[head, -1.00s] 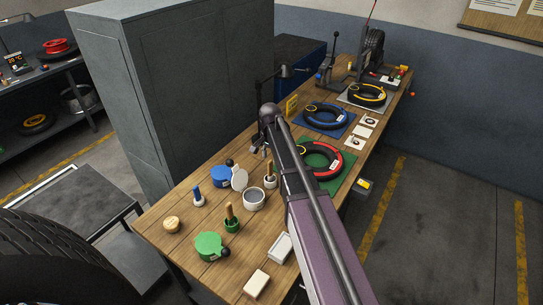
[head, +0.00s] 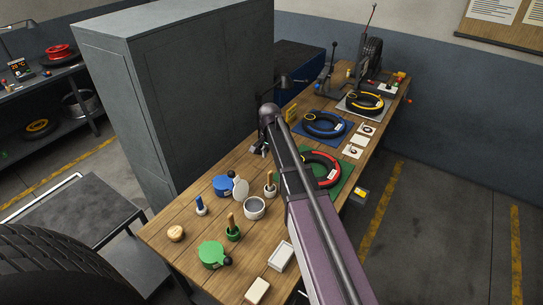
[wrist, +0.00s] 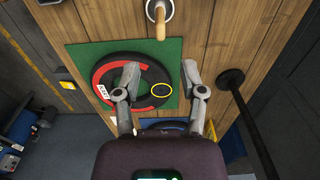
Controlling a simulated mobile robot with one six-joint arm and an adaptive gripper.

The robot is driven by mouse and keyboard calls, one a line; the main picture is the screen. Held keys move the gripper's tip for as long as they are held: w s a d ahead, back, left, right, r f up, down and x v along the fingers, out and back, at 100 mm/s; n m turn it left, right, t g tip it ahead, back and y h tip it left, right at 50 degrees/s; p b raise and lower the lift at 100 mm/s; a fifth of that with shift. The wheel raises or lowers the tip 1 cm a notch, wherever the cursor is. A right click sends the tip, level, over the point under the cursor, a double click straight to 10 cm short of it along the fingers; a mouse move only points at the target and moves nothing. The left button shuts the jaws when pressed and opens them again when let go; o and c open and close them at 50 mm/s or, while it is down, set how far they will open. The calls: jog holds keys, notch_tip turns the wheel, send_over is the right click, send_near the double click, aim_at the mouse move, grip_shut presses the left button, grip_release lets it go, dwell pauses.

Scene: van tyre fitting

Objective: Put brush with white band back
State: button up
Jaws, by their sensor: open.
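A brush with a wooden handle (head: 270,179) stands upright in a small white holder (head: 270,192) on the workbench. It also shows at the top edge of the wrist view (wrist: 160,20). I cannot make out a white band apart from the holder. My gripper (wrist: 164,84) is open and empty, with its two fingers spread above the green mat (wrist: 112,112) and the red-striped tyre (wrist: 108,72). The brush is beyond the fingertips, not between them.
A lamp (head: 284,83) rises behind. A grey cabinet (head: 180,90) stands at left.

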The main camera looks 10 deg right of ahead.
dwell(0.5)
jog(key=s+n, duration=0.9)
jog(key=s, duration=1.5)
jog(key=shift+d, duration=0.4)
notch_tip(320, 180, down, 6)
jog(key=b, duration=0.5)
jog(key=shift+r, duration=0.25)
jog(key=shift+s, duration=0.15)
